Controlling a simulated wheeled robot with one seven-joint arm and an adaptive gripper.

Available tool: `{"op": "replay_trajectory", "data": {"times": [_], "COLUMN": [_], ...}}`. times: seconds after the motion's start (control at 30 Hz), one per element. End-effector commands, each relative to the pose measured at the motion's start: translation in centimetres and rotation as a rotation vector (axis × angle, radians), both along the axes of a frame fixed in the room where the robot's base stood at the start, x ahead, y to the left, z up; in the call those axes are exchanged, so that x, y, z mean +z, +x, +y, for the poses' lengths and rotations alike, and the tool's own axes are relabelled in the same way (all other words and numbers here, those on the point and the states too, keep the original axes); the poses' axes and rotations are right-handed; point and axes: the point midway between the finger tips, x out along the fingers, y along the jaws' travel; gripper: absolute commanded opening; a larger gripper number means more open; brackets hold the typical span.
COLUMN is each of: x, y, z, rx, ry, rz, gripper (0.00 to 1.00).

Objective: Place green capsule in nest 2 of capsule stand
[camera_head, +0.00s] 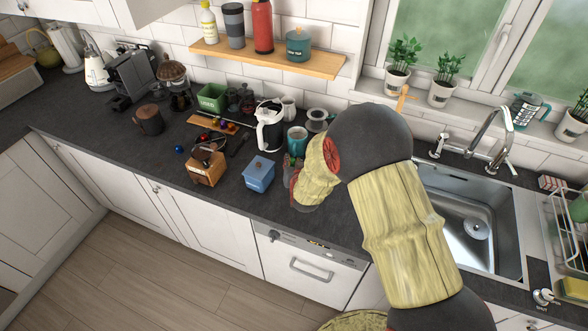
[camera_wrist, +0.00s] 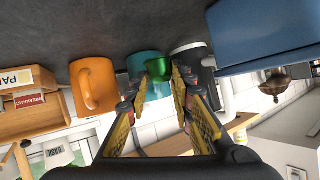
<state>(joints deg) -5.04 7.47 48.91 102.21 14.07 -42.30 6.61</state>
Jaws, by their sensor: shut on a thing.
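My gripper (camera_wrist: 158,88) is shut on the green capsule (camera_wrist: 159,66), a small green piece between its fingertips in the wrist view. The capsule's lower part is hidden by the fingers, and the capsule does not show in the head view. In the head view my arm hides most of the gripper, low over the worktop to the right of the blue box. A wooden board with several small coloured balls or capsules (camera_head: 200,121) lies farther back left and may be the capsule stand. Its nests are too small to tell apart.
A teal mug (camera_head: 297,141) and a white-and-black kettle (camera_head: 270,125) stand behind. An orange mug (camera_wrist: 95,84) shows in the wrist view. The sink (camera_head: 480,245) is right.

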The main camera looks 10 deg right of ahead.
Motion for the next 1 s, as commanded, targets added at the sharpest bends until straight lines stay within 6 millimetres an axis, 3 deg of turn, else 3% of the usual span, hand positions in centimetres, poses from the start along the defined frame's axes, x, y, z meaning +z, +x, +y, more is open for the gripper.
{"op": "replay_trajectory", "data": {"times": [0.17,0.37,0.77,0.8,1.0], "x": [-1.0,-3.8,-4.2,-4.1,-4.0], "y": [0.6,0.4,0.5,0.5,0.5], "z": [-0.5,-0.4,-0.4,-0.4,-0.4], "rx": [-0.001,0.000,0.001,0.001,0.000], "ry": [0.000,0.000,0.000,0.000,0.001], "rz": [0.000,0.002,-0.001,0.000,0.000], "gripper": [0.15,0.15,0.15,0.26,0.37]}}
